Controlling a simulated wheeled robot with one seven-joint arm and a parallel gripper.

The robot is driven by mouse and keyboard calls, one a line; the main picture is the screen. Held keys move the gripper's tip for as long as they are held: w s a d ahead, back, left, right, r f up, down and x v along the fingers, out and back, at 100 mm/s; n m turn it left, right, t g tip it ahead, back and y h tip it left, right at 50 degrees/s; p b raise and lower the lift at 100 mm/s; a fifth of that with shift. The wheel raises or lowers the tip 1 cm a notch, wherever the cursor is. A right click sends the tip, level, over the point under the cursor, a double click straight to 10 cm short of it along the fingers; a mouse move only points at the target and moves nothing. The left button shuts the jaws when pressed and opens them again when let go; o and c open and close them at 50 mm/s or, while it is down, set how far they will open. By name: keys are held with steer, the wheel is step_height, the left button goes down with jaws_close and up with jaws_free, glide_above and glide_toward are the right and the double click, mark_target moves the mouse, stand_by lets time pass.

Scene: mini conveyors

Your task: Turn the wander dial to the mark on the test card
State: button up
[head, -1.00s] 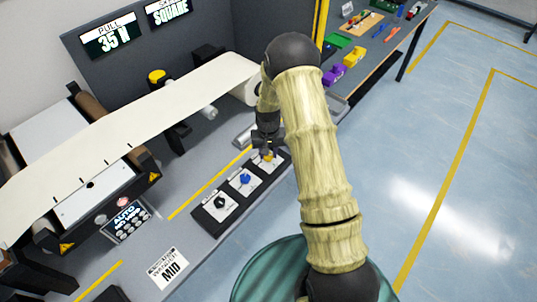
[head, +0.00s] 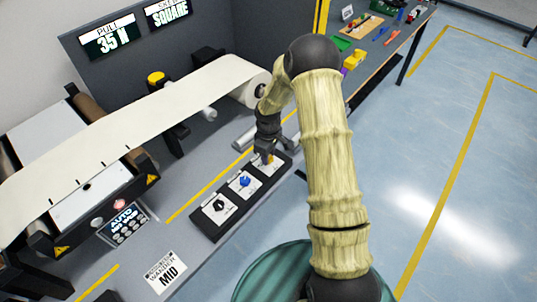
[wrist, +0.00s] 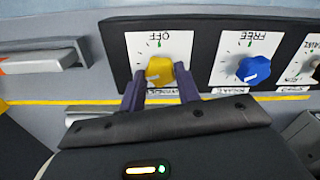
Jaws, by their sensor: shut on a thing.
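The yellow dial (wrist: 160,70) sits on a white plate with a green mark and the word OFF, upside down in the wrist view. It also shows in the head view (head: 269,158), partly covered by my gripper. My gripper (wrist: 160,80) is shut on the yellow dial, one finger on each side of it. The dial's pointer is too small to read. The test card (head: 167,270) lies on the bench at the lower left in the head view and reads WANDER and MID.
A blue dial (wrist: 253,69) and a black dial (head: 219,206) share the black panel (head: 207,232) with the yellow one. A pale web (head: 130,120) runs over rollers behind it. A button box (head: 124,221) stands to the left. A side table (head: 375,55) is at upper right.

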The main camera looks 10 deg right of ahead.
steer(key=n, duration=0.3)
steer(key=n+p, duration=0.1)
steer(key=n, duration=0.2)
steer(key=shift+w+r, duration=0.2)
steer(key=shift+n, duration=0.3)
steer(key=o, duration=0.7)
steer(key=shift+o, duration=1.3)
steer(key=shift+s+f, duration=0.1)
step_height(320, 180, up, 17)
steer(key=b, duration=0.2)
steer(key=shift+r, duration=0.2)
